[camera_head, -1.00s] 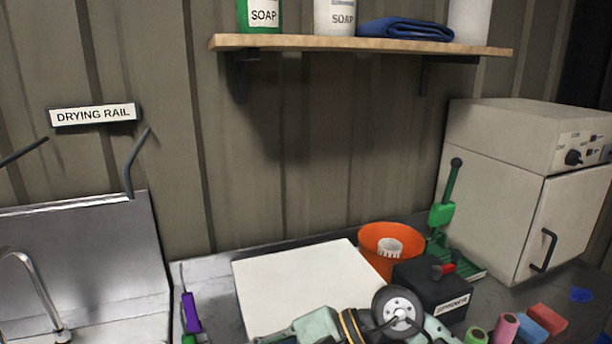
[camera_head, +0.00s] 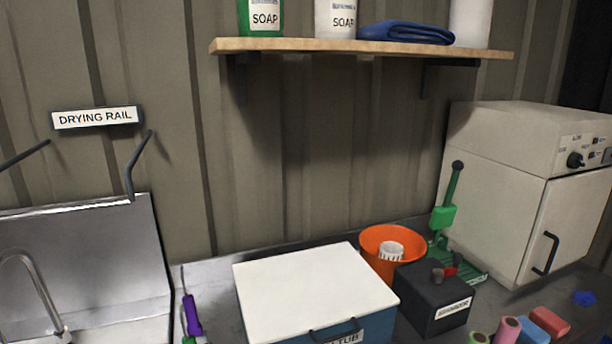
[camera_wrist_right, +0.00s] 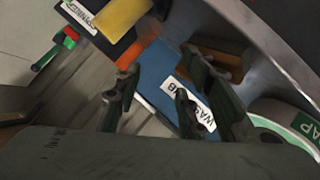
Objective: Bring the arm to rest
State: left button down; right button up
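My right gripper (camera_wrist_right: 160,82) shows in the right wrist view with its fingers spread apart. I see nothing held between them. A blue surface with a partly covered white label lies behind the fingers. No arm or gripper of mine shows in the head view now, and my left gripper is in neither view.
The counter holds a white-lidded blue tub (camera_head: 315,285), an orange bucket (camera_head: 375,262), a black labelled box (camera_head: 430,305), a green stand (camera_head: 445,215) and coloured rolls. A cream cabinet (camera_head: 490,200) stands right. A sink (camera_head: 80,265) is left, and a shelf (camera_head: 350,47) hangs above.

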jog(key=s+f+m+g, duration=0.3)
jog(key=s+f+g, duration=0.25)
jog(key=s, duration=0.45)
jog(key=s+f+m+g, duration=0.35)
jog(key=s+f, duration=0.35)
jog(key=s, duration=0.4)
notch_tip(320, 180, down, 27)
jog(key=n+g+b, duration=0.1)
jog(key=s+d+f, duration=0.1)
jog(key=s+f, duration=0.7)
jog(key=s, duration=0.1)
jog(key=s+d+f+g+b, duration=0.1)
jog(key=s+d+f, duration=0.1)
jog(key=s+f, duration=0.6)
jog(key=shift+s+d+f+g+y, duration=0.3)
jog(key=shift+s+f, duration=0.1)
jog(key=shift+f, duration=0.35)
